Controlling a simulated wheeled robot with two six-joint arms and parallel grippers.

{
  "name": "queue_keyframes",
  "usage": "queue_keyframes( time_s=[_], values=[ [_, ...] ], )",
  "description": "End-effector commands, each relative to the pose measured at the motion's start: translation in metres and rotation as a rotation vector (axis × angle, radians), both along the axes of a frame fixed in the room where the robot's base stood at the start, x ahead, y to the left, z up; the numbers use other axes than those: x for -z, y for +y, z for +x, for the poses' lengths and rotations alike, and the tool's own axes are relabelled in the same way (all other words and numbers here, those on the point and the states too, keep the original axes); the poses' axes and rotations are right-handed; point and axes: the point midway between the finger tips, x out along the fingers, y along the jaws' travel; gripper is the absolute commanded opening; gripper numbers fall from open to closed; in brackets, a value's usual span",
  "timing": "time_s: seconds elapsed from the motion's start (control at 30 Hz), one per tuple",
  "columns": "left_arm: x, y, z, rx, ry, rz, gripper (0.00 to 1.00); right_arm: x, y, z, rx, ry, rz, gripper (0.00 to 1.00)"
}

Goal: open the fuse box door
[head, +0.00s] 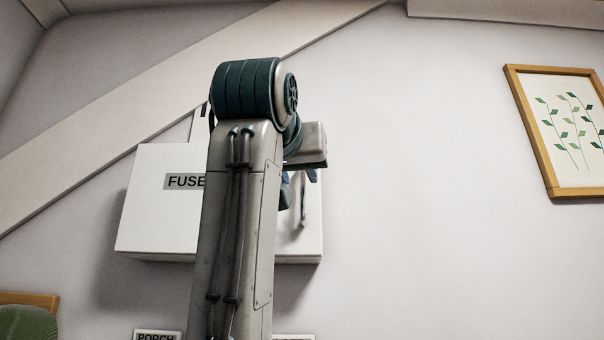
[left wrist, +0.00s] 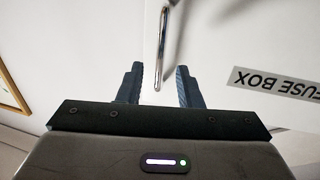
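The white fuse box (head: 155,215) hangs on the wall, its door looking shut, with a "FUSE" label partly covered by my left arm. A slim metal handle (head: 303,205) stands near the right side of the door. My left gripper (head: 298,180) is in front of that side, mostly hidden behind my arm. In the left wrist view, the gripper (left wrist: 159,77) is open, and the handle (left wrist: 162,45) lines up with the gap between its dark fingers. Light gaps show on both sides of the handle; I cannot tell how deep it sits between them. My right gripper is out of view.
A sloping beam (head: 130,105) crosses the wall above the box. A framed leaf picture (head: 575,135) hangs at the right. A "PORCH" sign (head: 157,336) and a green-padded wooden piece (head: 28,318) show at the bottom. The wall right of the box is clear.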

Motion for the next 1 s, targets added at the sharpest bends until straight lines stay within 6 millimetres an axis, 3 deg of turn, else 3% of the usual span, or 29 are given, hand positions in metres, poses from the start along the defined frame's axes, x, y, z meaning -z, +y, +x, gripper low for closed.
queue_keyframes(
  time_s=[0.23, 0.6, 0.63, 0.8, 1.0],
  values=[
    [-0.002, -0.007, 0.033, 0.001, 0.000, 0.000, 0.32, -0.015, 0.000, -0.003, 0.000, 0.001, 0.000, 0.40],
    [0.000, -0.008, 0.040, 0.001, -0.001, 0.001, 0.32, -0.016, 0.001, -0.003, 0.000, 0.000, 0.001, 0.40],
    [0.000, -0.008, 0.040, 0.001, -0.001, 0.001, 0.30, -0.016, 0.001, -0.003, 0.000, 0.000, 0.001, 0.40],
    [0.000, -0.008, 0.040, 0.001, -0.001, 0.001, 0.00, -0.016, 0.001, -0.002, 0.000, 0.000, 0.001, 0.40],
    [0.000, -0.008, 0.040, 0.001, -0.002, 0.001, 0.00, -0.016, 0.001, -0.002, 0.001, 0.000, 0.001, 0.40]
  ],
)
